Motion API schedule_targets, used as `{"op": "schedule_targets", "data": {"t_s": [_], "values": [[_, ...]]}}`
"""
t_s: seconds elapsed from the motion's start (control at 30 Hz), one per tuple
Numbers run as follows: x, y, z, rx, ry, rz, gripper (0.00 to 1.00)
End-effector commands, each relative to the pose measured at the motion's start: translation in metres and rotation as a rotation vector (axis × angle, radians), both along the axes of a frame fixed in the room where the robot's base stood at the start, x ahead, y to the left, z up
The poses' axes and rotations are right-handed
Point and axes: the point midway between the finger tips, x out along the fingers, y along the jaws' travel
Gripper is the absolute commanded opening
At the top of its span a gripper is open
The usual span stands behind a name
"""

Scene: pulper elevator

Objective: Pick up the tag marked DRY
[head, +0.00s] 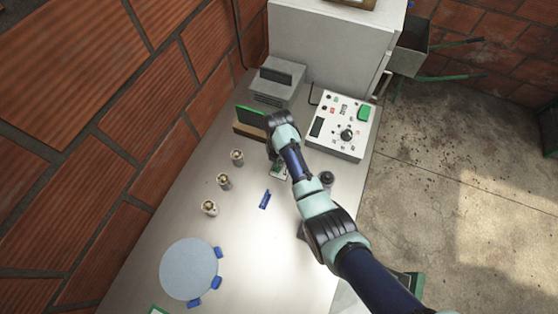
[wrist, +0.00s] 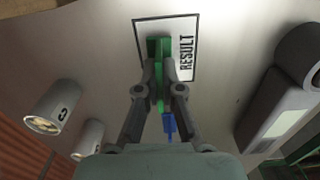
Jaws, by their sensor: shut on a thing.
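My gripper (wrist: 160,72) is shut on a green tag (wrist: 157,48), over the white card marked RESULT (wrist: 184,24) in the wrist view. I cannot read any marking on the green tag, and cannot tell whether it touches the card. In the head view my gripper (head: 277,158) is above the card (head: 280,171), which my arm partly hides. A blue tag (head: 264,199) lies on the bench just in front of the card; it also shows in the wrist view (wrist: 170,126). The word DRY is not legible in either view.
A pale round disc (head: 189,268) with several blue tabs lies nearer. A control box (head: 340,124) and a grey device (head: 277,80) stand behind. A dark knob-like object (head: 327,178) stands right of my arm.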

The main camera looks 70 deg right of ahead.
Motion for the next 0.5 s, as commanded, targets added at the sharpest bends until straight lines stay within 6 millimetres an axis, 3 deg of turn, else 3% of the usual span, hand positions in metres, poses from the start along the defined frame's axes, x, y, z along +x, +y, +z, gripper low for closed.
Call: {"op": "schedule_targets", "data": {"t_s": [0.17, 0.5], "values": [[0.001, -0.001, 0.045, -0.004, -0.004, 0.0, 0.0], [0.0, 0.0, 0.166, -0.002, -0.002, 0.0, 0.0]]}}
